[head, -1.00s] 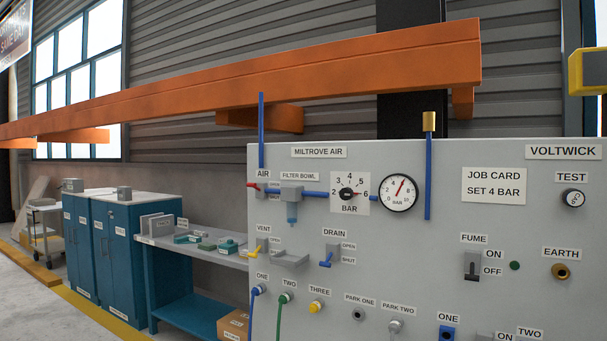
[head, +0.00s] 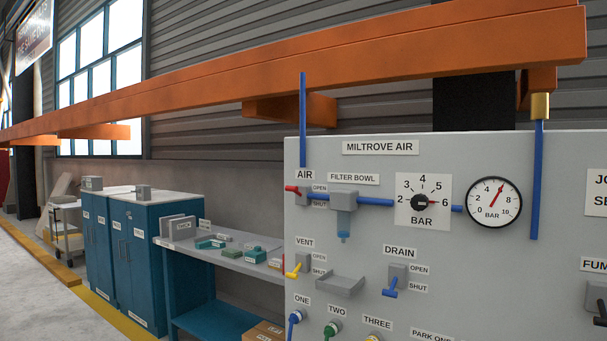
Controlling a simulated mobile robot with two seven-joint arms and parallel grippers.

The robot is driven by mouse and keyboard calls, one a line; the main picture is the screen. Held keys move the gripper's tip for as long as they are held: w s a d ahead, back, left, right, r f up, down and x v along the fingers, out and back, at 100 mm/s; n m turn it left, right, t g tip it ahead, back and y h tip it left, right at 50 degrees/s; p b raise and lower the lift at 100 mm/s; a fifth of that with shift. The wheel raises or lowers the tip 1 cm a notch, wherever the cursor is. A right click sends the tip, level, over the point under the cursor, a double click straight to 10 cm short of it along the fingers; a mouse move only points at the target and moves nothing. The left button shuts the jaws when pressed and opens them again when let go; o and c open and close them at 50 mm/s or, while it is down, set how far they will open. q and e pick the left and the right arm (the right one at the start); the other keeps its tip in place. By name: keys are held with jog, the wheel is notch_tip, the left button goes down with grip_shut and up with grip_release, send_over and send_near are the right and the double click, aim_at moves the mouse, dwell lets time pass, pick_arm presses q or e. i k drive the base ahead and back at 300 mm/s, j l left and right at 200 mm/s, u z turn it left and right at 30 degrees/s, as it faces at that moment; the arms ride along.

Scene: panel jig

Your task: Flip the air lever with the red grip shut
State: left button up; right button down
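The air lever with the red grip (head: 292,189) is at the upper left of the grey panel, under the AIR label. Its red grip points left, at about the height of the OPEN mark and above the SHUT mark. The blue pipe (head: 375,202) runs right from it through the filter bowl (head: 343,208) to the regulator dial (head: 419,202). The pressure gauge (head: 494,202) has its needle pointing up and slightly right, near the middle of its scale. Neither of my grippers shows in the head view.
Below are the yellow vent lever (head: 293,272), a small grey tray (head: 333,285) and the blue drain lever (head: 390,286). An orange beam (head: 300,75) crosses above the panel. A bench (head: 222,258) and blue cabinets (head: 150,250) stand left, with open floor beyond.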

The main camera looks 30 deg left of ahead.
aim_at(287, 188)
jog(key=i+j, duration=0.15)
jog(key=i+j+z, duration=0.15)
jog(key=j, duration=0.25)
jog(key=i+j, duration=0.35)
jog(key=j, duration=0.2)
jog(key=i+j, duration=0.2)
jog(key=j, duration=0.15)
jog(key=i+j, duration=0.15)
jog(key=j, duration=0.2)
jog(key=i+j+z, duration=0.1)
jog(key=i+j, duration=0.25)
jog(key=j, duration=0.35)
jog(key=k+j+u, duration=0.3)
jog(key=k+j, duration=0.15)
jog(key=i+l+z, duration=0.3)
jog(key=i, duration=0.2)
